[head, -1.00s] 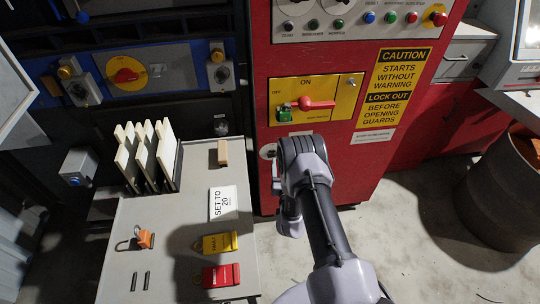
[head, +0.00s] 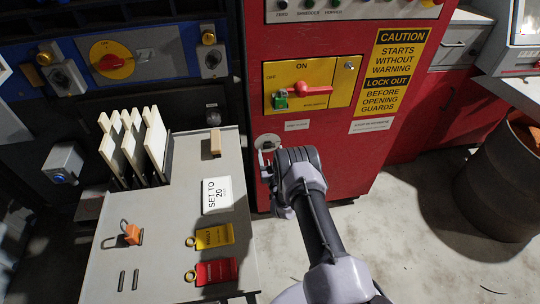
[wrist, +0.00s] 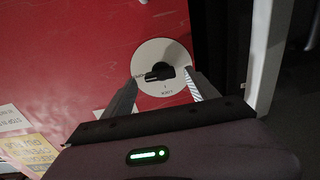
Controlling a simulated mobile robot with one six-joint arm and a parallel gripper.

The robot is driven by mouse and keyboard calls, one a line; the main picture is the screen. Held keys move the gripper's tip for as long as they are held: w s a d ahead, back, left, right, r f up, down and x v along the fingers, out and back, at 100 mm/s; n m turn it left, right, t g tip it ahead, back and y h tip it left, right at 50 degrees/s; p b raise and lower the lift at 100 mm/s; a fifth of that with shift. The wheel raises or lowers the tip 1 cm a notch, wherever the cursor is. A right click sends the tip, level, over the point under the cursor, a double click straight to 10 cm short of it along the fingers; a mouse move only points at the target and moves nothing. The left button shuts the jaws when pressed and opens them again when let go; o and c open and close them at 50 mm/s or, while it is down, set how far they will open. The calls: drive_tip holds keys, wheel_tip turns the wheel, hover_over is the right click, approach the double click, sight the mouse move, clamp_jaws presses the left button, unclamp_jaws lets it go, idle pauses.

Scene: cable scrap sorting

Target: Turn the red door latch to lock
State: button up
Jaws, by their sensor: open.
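On the red cabinet door, a white round plate (wrist: 146,55) carries a black latch knob (wrist: 160,73), seen in the wrist view. My gripper (wrist: 162,82) is open, with one finger to the left of the knob and one to the right. Contact with the knob cannot be told. In the head view the plate (head: 267,141) shows beside my wrist, which hides part of it. My fingers are mostly hidden there.
A red lever (head: 306,90) on a yellow plate sits above the latch. A grey table (head: 168,222) at left holds white boards (head: 155,137), a padlock (head: 131,233), a yellow tag (head: 214,237) and a red tag (head: 216,271). A barrel (head: 505,190) stands at right.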

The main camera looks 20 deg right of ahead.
drive_tip(key=shift+w+d, duration=0.2)
drive_tip(key=shift+w, duration=0.7)
drive_tip(key=c, duration=1.4)
